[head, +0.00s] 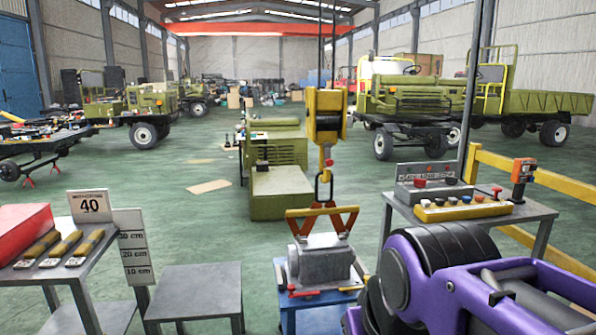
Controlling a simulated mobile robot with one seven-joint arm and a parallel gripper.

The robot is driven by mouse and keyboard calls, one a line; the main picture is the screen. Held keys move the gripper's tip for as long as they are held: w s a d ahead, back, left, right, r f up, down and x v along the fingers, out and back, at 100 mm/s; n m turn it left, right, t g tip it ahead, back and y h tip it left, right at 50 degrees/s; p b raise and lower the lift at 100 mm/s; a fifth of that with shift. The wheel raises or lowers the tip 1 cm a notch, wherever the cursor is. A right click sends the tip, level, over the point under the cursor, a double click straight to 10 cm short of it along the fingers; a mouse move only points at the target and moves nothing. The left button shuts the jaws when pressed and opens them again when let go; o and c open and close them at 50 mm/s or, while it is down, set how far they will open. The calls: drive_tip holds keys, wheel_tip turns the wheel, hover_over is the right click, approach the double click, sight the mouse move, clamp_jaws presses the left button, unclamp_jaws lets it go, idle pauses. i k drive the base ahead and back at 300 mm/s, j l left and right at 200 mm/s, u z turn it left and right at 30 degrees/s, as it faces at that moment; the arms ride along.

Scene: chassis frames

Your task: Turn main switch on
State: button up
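A grey control box (435,190) with a slanted label plate stands on a grey metal table (541,211) at the right. A red knob (420,183) and a black knob (450,181) are on it. In front lies a yellow button panel (465,211) with several small coloured buttons. My purple and black arm fills the lower right, in front of the table; my gripper's fingers do not show.
A yellow hoist hook (326,115) hangs at centre, with an orange lifting frame (322,218) below it over a grey motor housing (321,257) on a blue stand. A yellow railing (565,186) runs behind the control table. An empty grey table (195,291) stands left of centre.

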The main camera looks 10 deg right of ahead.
sight(418, 183)
drive_tip(key=i+l+z, duration=0.1)
drive_tip(key=i+l, duration=0.45)
drive_tip(key=l, duration=0.15)
drive_tip(key=i+l+z, duration=0.1)
drive_tip(key=i+l, duration=0.5)
drive_tip(key=l, duration=0.1)
